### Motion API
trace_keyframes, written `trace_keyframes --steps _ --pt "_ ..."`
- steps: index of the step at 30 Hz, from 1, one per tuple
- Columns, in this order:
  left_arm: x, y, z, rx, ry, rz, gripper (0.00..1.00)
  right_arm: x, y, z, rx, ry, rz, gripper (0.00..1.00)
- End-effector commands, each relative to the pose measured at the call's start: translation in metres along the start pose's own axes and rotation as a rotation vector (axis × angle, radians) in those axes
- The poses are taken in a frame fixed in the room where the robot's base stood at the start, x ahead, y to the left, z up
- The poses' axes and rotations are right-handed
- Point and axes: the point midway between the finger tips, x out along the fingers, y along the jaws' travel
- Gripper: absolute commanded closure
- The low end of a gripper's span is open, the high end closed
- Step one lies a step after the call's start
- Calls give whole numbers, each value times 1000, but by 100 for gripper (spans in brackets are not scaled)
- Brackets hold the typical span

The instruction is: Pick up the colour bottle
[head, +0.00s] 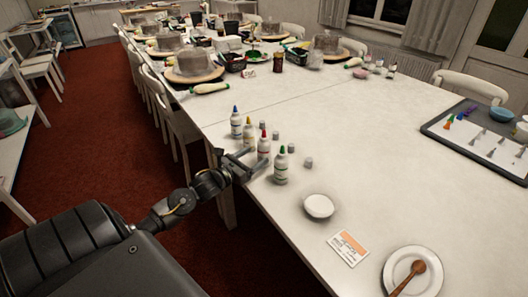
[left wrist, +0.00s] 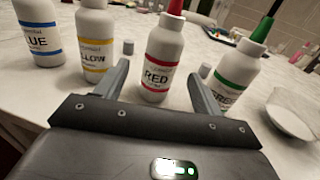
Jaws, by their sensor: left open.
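Several white colour bottles stand upright in a row near the table's left edge: blue (head: 236,124), yellow (head: 249,138), red (head: 264,147) and green (head: 281,168). In the left wrist view the red bottle (left wrist: 162,55) stands ahead, in line with the gap between my fingers. The yellow bottle (left wrist: 98,38) is left of it, the blue bottle (left wrist: 38,30) further left, and the green bottle (left wrist: 235,75) to the right. My left gripper (head: 254,160) is open and empty, low at the table edge, pointing at the red bottle. My right gripper is not in view.
Small grey caps (head: 308,162) stand behind the bottles. A white bowl (head: 318,206), a card (head: 348,247) and a plate with a wooden spoon (head: 411,272) lie nearer. A dark tray (head: 433,128) is at the right. The table's middle is clear.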

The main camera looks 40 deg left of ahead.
Motion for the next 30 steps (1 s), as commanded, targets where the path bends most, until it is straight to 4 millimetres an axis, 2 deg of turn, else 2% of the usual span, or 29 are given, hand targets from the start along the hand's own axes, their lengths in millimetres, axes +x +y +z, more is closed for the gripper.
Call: trace_keyframes --steps 4,9,12,22,30 --pt "8 0 1 -1 -2 1 32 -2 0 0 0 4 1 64" --pt "33 -2 0 -2 -3 1 32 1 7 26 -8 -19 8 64" --pt "45 -1 -1 -2 -3 1 32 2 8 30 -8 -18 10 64" --pt "52 -2 -2 1 0 0 32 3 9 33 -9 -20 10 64" --pt "52 -2 -2 1 -1 0 67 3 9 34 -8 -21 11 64"
